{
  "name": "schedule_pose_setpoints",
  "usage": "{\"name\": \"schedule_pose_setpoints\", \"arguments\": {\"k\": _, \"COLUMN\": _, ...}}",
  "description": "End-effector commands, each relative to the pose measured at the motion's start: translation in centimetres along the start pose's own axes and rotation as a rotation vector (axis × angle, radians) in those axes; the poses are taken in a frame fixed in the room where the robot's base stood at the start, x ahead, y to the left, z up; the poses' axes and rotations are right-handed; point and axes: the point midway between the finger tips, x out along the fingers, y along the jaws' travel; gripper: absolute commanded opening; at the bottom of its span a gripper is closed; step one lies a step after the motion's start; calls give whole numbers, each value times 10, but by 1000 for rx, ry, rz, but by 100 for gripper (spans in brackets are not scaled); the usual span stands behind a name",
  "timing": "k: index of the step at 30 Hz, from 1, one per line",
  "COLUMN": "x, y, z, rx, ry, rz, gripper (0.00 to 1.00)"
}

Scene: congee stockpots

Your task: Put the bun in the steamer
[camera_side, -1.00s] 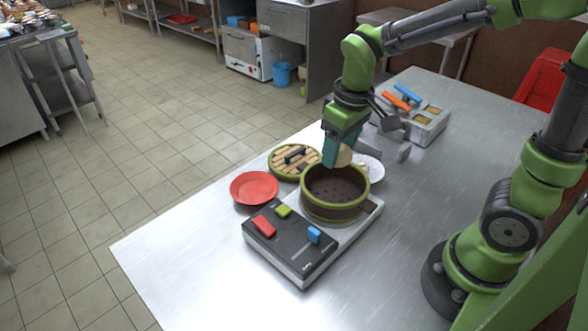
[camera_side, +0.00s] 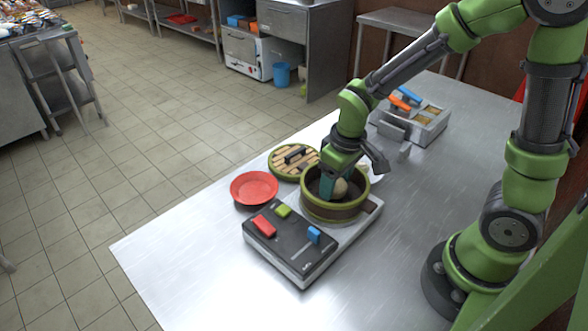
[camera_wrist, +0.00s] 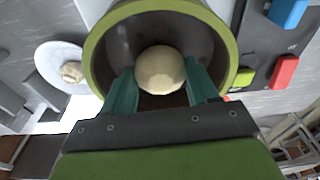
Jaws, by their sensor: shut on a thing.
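The steamer (camera_side: 335,209) is a round dark pot with a green rim, standing on the cooker unit. My gripper (camera_side: 333,187) reaches down into its opening from above. The gripper is shut on a pale round bun (camera_side: 341,187). In the wrist view the bun (camera_wrist: 160,69) sits between the two teal fingers, inside the ring of the steamer's rim (camera_wrist: 97,40). Whether the bun touches the steamer floor cannot be told.
The steamer's slatted lid (camera_side: 283,163) and a red plate (camera_side: 254,187) lie to its left. A black control panel (camera_side: 290,243) is in front. Behind is a fryer (camera_side: 425,122). A white plate (camera_wrist: 52,62) holds another pale bun (camera_wrist: 72,72). The table's front right is clear.

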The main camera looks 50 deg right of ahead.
Motion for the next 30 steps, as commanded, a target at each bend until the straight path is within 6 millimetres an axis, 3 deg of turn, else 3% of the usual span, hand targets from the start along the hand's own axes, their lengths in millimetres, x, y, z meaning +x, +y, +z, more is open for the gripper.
{"name": "schedule_pose_setpoints", "arguments": {"k": 30, "x": 10, "y": 0, "z": 2, "rx": 1, "ry": -1, "rz": 0, "gripper": 29}}
